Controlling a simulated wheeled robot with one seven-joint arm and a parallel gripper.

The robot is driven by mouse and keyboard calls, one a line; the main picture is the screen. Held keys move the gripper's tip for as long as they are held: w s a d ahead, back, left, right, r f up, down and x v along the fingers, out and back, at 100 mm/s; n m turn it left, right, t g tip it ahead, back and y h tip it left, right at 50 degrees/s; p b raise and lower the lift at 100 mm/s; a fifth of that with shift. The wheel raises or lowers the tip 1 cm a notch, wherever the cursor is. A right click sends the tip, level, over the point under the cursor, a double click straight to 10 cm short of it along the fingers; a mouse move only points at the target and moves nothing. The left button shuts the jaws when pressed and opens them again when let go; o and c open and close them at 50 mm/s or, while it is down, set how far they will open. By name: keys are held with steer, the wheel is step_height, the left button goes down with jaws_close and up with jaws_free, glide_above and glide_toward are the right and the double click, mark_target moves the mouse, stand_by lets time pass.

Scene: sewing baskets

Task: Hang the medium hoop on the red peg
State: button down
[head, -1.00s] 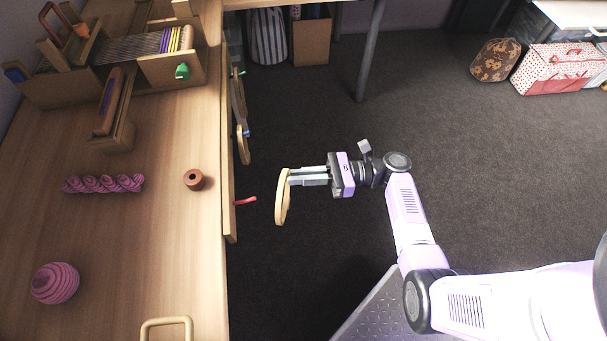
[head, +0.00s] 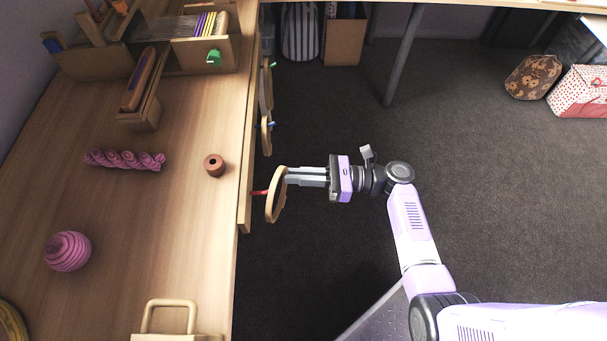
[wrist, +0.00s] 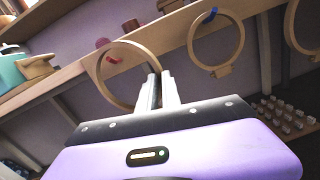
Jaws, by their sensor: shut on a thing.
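The wooden hoop (head: 269,207) is held on edge at the tips of my gripper (head: 287,177), which is shut on its rim. The red peg (head: 259,192) sticks out from the side board of the table, and its outer end meets the hoop's outline in the head view. In the wrist view the hoop (wrist: 98,78) stands in front of my gripper (wrist: 158,92). The red peg (wrist: 115,60) shows through its opening, near the upper left. I cannot tell whether the peg's tip has passed through the hoop.
A second hoop (wrist: 241,45) hangs on a blue peg (wrist: 210,16) to the right, with another hoop (wrist: 289,30) beyond it. On the table are a brown spool (head: 214,166), a pink yarn ball (head: 67,252) and a twisted pink skein (head: 125,161). Open floor lies right of the board.

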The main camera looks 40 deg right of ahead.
steer(key=shift+w+a+f, duration=0.3)
steer(key=shift+w+a, duration=0.15)
steer(key=shift+a, duration=0.2)
steer(key=shift+w+a+f, duration=0.25)
steer(key=shift+w+a, duration=0.2)
steer(key=shift+a, duration=0.15)
steer(key=shift+f, duration=0.1)
steer(key=c, duration=1.5)
jaws_free()
steer(key=shift+v, duration=3.85)
